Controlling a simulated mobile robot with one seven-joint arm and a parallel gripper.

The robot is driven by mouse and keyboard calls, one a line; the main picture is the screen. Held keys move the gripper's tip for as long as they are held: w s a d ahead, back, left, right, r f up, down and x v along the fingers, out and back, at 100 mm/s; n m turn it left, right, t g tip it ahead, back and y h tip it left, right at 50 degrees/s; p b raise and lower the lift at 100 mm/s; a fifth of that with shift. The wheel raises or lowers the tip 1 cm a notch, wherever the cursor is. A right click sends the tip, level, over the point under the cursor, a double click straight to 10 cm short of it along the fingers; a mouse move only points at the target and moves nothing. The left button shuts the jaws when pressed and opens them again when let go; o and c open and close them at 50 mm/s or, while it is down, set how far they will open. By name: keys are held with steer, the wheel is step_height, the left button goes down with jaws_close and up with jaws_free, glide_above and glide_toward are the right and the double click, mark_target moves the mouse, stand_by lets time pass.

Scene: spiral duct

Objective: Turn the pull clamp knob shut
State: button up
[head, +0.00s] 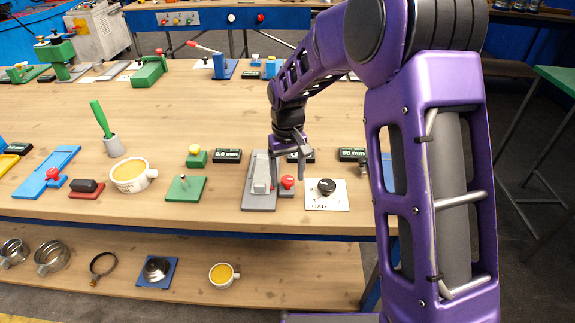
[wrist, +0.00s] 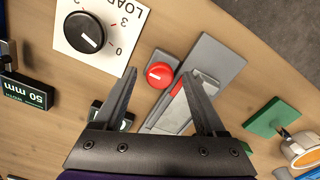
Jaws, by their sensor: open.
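A red round knob (head: 287,182) sits on a small grey block at the right side of a grey plate with a lighter grey strip (head: 262,172); I take it for the pull clamp knob. In the wrist view the red knob (wrist: 160,72) lies between the fingertips of my gripper (wrist: 159,78), with space on both sides. The grey plate (wrist: 219,62) runs beside it, partly behind a finger. My gripper (head: 287,172) is open and empty, pointing down over the knob. The exact height gap cannot be told.
A white LOAD panel (head: 333,203) with a black dial knob (head: 326,186) stands close right of the red knob. A green plate with a post (head: 186,188) is to the left. Black label blocks (head: 352,155) stand behind. A yellow-filled cup (head: 130,175) is further left.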

mark_target(288, 179)
step_height(288, 179, up, 17)
steer(key=p, duration=0.2)
steer(key=shift+r, duration=0.15)
